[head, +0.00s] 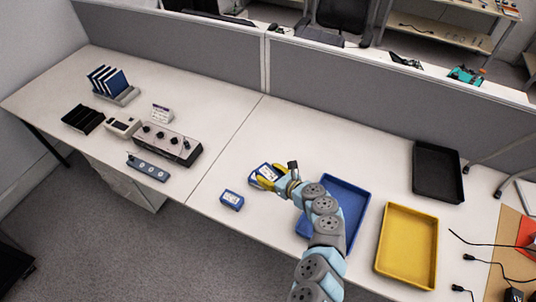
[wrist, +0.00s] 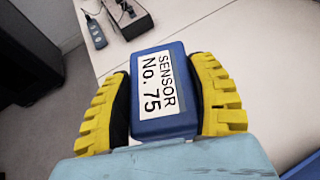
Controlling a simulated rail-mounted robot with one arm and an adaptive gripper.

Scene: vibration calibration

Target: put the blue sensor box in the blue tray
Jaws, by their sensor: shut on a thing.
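My gripper (head: 267,177) has its yellow fingers shut on a blue sensor box (head: 259,173). In the wrist view the held box (wrist: 178,128) sits between both fingers (wrist: 165,97), its white label reading "SENSOR No. 75". The box is over the table's front middle; its height above the top is hard to tell. The blue tray (head: 355,196) lies to the right of my gripper, partly hidden behind my arm. A blue corner of it shows at the lower right of the wrist view (wrist: 306,170). A second blue box (head: 231,200) with a white label lies near the front edge.
A yellow tray (head: 384,267) and a black tray (head: 415,172) stand farther right, with cables beyond. A device with knobs (head: 170,146), a grey strip (head: 148,167) and a rack of blue plates (head: 112,82) stand left. A grey partition (head: 340,90) runs along the back.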

